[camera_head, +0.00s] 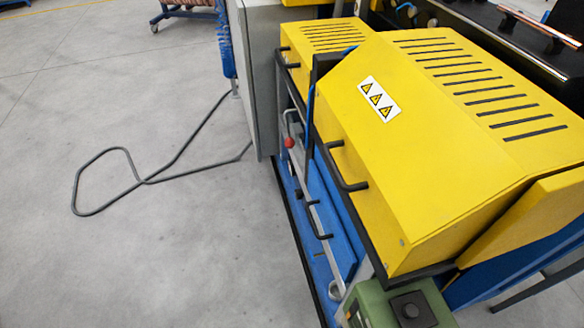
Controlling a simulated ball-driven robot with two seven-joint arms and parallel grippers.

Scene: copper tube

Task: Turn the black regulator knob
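A black knob (410,309) sits on a dark square plate on top of a green box (375,304) at the bottom edge, right of the middle. The box is partly cut off by the frame's lower edge. Whether this knob is the regulator cannot be read from any label. Neither my left nor my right gripper shows in the head view.
A large yellow machine cover (430,150) with black handles and slots stands behind the green box. A red-balled lever (289,143) and a blue frame are at its left side. A grey cabinet (258,80) stands further back. A dark cable (130,160) lies on the otherwise open grey floor at left.

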